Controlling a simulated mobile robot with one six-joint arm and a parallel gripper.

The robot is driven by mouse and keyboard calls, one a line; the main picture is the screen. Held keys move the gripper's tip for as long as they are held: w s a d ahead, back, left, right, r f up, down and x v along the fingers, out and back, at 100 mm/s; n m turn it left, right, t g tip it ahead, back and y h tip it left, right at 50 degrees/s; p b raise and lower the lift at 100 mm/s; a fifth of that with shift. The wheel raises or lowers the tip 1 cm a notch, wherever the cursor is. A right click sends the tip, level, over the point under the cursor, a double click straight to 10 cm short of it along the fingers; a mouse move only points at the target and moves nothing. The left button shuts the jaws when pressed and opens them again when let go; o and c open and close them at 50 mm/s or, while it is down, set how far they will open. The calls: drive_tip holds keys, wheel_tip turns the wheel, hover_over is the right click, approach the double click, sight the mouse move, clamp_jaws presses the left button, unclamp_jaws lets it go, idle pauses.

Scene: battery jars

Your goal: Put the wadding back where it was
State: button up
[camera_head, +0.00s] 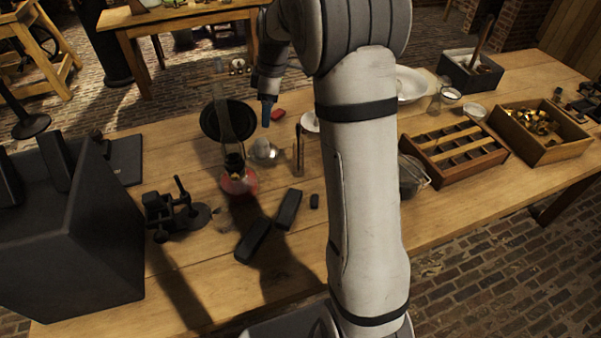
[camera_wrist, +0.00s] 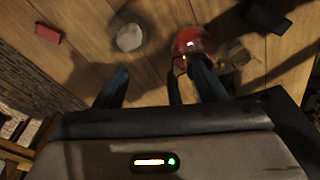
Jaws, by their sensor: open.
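A pale, rounded lump that looks like the wadding (camera_head: 262,144) sits at a small shiny dish (camera_head: 272,155) on the wooden table. In the wrist view a round greyish-white thing (camera_wrist: 129,38) shows above the gap between my fingers; I cannot tell wadding from dish there. My gripper (camera_head: 266,115) hangs above the table, just behind this lump in the head view. In the wrist view its two blue-tipped fingers (camera_wrist: 158,84) are apart with nothing seen held between them. The place the wadding came from is not marked in either view.
An oil lamp with a red base (camera_head: 238,182) and glass chimney stands close to the left. Dark bars (camera_head: 253,241) lie in front. A divided wooden tray (camera_head: 455,150) is at right.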

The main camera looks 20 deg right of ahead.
drive_tip(key=s+r+m+t, duration=0.1)
drive_tip(key=s+m, duration=0.5)
drive_tip(key=s, duration=0.9)
drive_tip(key=s+a+r+m+t+h, duration=0.1)
drive_tip(key=s+m, duration=0.6)
drive_tip(key=s, duration=0.8)
drive_tip(key=shift+a+r, duration=0.15)
drive_tip(key=shift+r, duration=0.7)
